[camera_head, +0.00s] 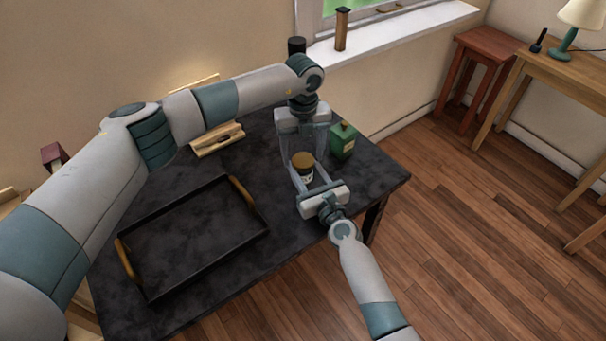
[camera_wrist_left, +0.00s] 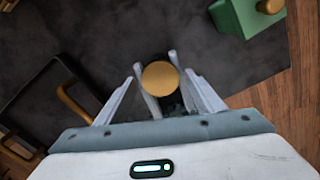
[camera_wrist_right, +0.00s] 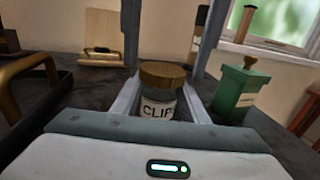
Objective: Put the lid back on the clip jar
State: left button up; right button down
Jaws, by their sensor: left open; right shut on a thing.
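The clip jar (camera_wrist_right: 158,108) stands upright with a "CLIP" label facing my right wrist camera. Its round golden-brown lid (camera_wrist_right: 162,74) sits on top of it and looks level; whether it is fully seated I cannot tell. The lid also shows in the head view (camera_head: 302,159) and the left wrist view (camera_wrist_left: 160,78). My right gripper (camera_head: 306,180) is shut on the jar from the near side. My left gripper (camera_head: 301,156) is open and points down from above, its fingers apart on either side of the lid.
A green box-like container (camera_head: 342,141) with a knob stands close to the right of the jar. A black tray (camera_head: 192,281) with wooden handles lies on the left of the dark table (camera_head: 285,262). A wooden stand (camera_head: 217,139) is at the back. The table's right edge is near.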

pick_arm(q)
jog(key=shift+f, duration=0.3)
jog(key=c, duration=1.1)
jog(key=o, duration=1.2)
jog(key=shift+r, duration=0.15)
jog(key=shift+r, duration=2.15)
jog(key=shift+c, duration=0.5)
